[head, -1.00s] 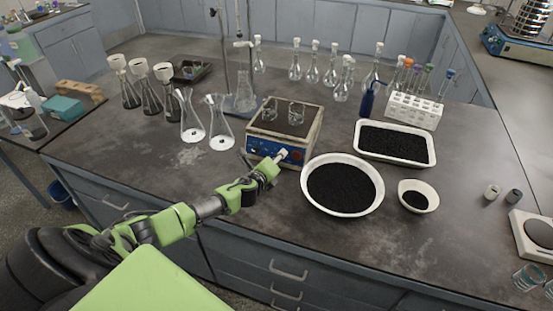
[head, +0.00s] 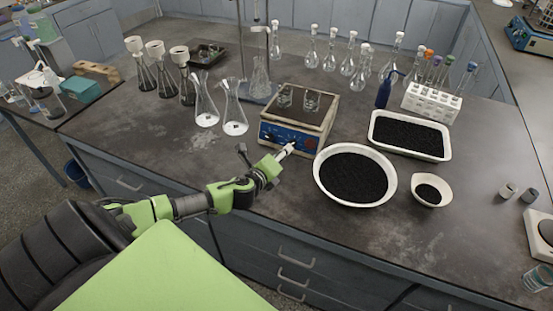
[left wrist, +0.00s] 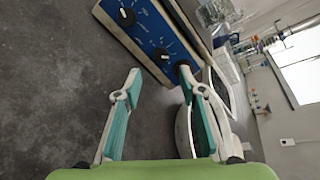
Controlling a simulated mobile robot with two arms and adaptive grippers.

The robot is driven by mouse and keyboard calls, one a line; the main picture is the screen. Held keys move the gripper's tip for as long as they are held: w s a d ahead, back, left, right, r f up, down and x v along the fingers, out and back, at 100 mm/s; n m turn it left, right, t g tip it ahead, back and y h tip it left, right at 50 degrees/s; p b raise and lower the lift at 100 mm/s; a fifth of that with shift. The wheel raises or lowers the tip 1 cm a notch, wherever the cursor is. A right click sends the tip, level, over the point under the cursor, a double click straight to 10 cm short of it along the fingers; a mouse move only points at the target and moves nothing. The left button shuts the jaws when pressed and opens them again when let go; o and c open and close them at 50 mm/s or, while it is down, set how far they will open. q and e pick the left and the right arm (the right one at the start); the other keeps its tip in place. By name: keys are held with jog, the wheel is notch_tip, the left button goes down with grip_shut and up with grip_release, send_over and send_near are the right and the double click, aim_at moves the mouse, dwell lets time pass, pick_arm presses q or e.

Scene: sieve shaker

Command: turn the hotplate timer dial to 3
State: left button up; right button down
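The hotplate (head: 299,116) stands on the bench with two small glass beakers (head: 312,102) on top and a blue front panel. In the left wrist view the panel (left wrist: 148,32) appears tilted, with black dials: one at the upper end (left wrist: 125,17), a middle one (left wrist: 161,55), and one (left wrist: 182,66) partly behind a fingertip. White pointer marks show on the first two; the numbers are too small to read. I cannot tell which dial is the timer. My left gripper (left wrist: 158,84) is open and empty, its fingertips just short of the panel's lower end. My right gripper is not in view.
A white bowl of black grains (head: 352,176) stands close to the right of my left gripper, with a tray (head: 445,157) and small dish (head: 429,201) beyond. Conical flasks (head: 234,117) stand left of the hotplate. The front left bench is clear.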

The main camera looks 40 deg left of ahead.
pick_arm(q)
jog(key=v, duration=0.3)
jog(key=shift+s+r, duration=0.1)
jog(key=shift+s, duration=0.05)
jog(key=shift+d, duration=0.1)
dwell(0.4)
